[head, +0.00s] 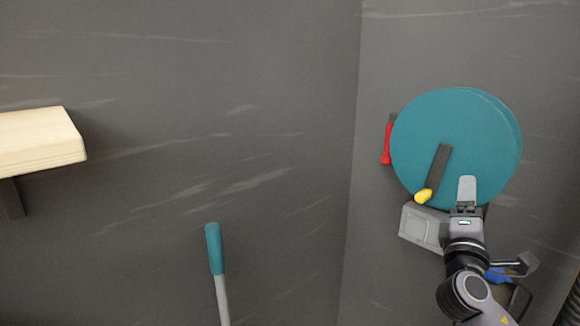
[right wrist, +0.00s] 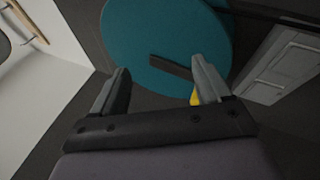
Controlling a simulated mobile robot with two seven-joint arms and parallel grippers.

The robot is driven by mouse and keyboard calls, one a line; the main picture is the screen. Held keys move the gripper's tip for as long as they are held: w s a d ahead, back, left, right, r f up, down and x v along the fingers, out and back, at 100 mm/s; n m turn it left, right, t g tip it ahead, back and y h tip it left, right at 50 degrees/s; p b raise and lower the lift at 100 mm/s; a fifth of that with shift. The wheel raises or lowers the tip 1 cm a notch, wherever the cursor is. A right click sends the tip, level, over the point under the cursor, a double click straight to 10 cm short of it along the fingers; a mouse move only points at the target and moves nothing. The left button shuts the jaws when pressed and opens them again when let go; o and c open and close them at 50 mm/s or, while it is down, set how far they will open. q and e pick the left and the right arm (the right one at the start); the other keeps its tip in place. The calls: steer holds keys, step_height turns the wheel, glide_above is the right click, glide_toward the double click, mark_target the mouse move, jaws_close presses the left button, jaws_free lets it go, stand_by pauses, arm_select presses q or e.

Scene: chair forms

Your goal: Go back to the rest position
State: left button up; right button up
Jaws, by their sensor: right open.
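My right gripper (head: 467,190) is at the lower edge of a teal round seat (head: 430,130) in the head view. In the right wrist view its two fingers (right wrist: 158,80) are spread apart with nothing between them, and the teal seat (right wrist: 150,35) shows beyond them. I cannot tell whether the gripper touches the seat. A dark bar with a yellow end (head: 424,195) lies across the seat's face, left of the gripper. My left gripper is not in view.
A red item (head: 386,150) shows at the seat's left edge. A grey box (head: 423,228) is left of my right wrist. A teal-topped pole (head: 214,250) stands at bottom centre, and a pale wooden slab (head: 40,142) is at far left. The dark middle is clear.

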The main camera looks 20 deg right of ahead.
steer(key=s+a+f+y, duration=0.1)
steer(key=a+f+y, duration=0.45)
steer(key=f, duration=0.65)
steer(key=s+a+f+y, duration=0.1)
steer(key=a+f+y, duration=0.45)
steer(key=f, duration=0.55)
steer(key=s+a+f+m+g+y, duration=0.55)
steer(key=s+a+f+y, duration=0.25)
steer(key=s+a+f, duration=0.55)
steer(key=a+m, duration=0.4)
steer(key=a, duration=0.3)
step_height(320, 180, up, 15)
steer(key=d+t+p, duration=0.1)
steer(key=p, duration=1.7)
steer(key=shift+s+d, duration=0.35)
steer(key=shift+s, duration=0.1)
steer(key=shift+r, duration=0.1)
steer(key=shift+c, duration=0.8)
